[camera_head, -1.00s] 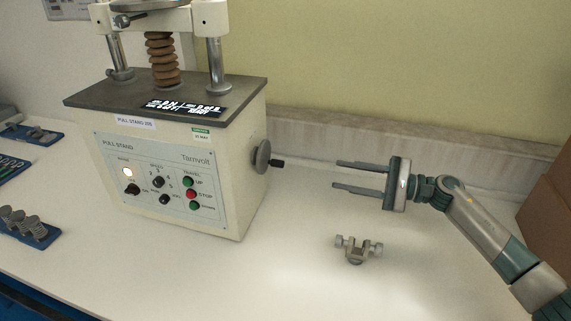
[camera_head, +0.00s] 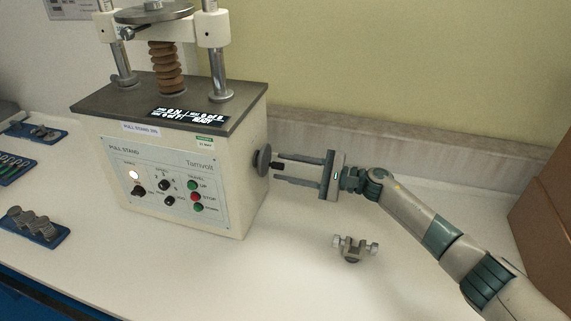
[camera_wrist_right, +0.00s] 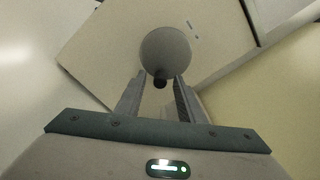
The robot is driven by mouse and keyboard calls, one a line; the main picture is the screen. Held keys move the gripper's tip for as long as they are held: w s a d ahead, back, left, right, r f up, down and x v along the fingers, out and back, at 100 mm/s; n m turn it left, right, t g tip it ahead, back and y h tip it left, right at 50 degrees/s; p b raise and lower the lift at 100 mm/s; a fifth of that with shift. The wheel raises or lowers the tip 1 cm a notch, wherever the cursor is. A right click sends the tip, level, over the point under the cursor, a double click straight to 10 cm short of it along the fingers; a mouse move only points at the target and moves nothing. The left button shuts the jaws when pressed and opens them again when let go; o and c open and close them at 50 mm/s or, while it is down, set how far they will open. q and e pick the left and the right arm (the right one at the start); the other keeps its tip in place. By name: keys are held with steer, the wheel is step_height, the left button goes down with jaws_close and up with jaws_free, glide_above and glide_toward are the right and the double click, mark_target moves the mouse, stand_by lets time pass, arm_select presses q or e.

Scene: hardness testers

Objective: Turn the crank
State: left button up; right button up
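The crank (camera_head: 263,160) is a grey disc with a short black handle (camera_head: 276,166) on the right side of the pull stand (camera_head: 180,170). In the right wrist view the crank's disc (camera_wrist_right: 166,54) faces me, with the black handle (camera_wrist_right: 160,80) at its lower edge. My right gripper (camera_head: 278,167) is open, its two fingers reaching left on either side of the handle. In the wrist view the handle shows between the fingertips (camera_wrist_right: 159,80), with gaps to both; I cannot tell any contact. My left gripper is in neither view.
A small grey metal fixture (camera_head: 354,248) lies on the white bench (camera_head: 300,285) below my right gripper. Blue trays (camera_head: 38,232) with metal parts are at the left. A brown box (camera_head: 545,205) stands at the right edge, and a low ledge (camera_head: 420,155) runs behind.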

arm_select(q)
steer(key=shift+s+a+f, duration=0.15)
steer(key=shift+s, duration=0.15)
arm_select(e)
steer(key=shift+a, duration=0.3)
jaws_close()
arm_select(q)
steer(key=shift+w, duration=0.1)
